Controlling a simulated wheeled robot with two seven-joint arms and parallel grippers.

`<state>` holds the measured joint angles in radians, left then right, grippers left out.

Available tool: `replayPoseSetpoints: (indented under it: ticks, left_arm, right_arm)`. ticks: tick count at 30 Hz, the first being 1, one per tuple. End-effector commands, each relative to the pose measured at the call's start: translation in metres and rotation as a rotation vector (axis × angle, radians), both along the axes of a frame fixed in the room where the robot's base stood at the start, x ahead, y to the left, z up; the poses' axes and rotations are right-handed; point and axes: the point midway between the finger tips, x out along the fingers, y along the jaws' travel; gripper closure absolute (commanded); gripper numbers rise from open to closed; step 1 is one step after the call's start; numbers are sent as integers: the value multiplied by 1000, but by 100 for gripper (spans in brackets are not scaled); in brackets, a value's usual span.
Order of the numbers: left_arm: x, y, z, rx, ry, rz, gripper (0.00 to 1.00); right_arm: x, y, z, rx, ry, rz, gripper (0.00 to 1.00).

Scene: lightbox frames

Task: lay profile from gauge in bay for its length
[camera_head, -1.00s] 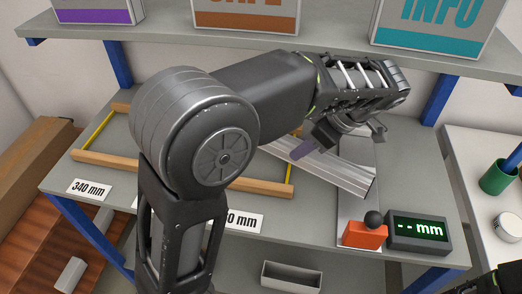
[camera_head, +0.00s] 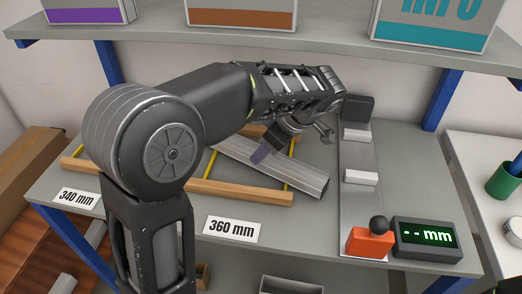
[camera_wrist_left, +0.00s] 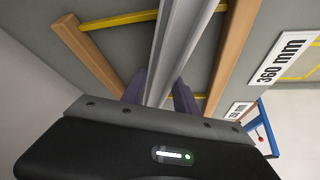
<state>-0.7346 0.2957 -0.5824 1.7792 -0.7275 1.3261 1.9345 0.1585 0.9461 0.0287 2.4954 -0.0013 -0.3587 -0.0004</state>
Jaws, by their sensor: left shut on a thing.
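The profile (camera_head: 305,180) is a long silver aluminium bar. My left gripper (camera_head: 275,150) is shut on it; the purple fingers sit on both sides of it in the left wrist view (camera_wrist_left: 160,92). In the head view the profile lies slantwise over the bay labelled 360 mm, whose front wooden rail (camera_head: 240,192) shows. Its right end reaches past the bay's right yellow edge. I cannot tell its height above the shelf. The gauge (camera_head: 360,215) is empty, and its display (camera_head: 425,236) reads "-- mm". My right gripper is out of view.
The 360 mm label (camera_head: 233,229) and 340 mm label (camera_head: 77,198) stand at the front edge. My left arm hides part of the 340 mm bay. The gauge's orange block (camera_head: 369,242) with black knob stands at right. An upper shelf (camera_head: 250,35) carries boxes.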

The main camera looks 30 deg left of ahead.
Motion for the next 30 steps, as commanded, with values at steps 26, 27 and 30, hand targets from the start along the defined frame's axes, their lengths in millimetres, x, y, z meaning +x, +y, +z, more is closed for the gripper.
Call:
replayPoseSetpoints:
  ticks: [26,27,30]
  left_arm:
    - [1,9,-13,-1,0,-1,42]
    - [1,8,-13,0,0,-2,42]
    - [1,8,-12,0,0,-2,42]
  right_arm:
    - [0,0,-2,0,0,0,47]
    - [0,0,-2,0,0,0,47]
    - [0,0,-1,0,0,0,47]
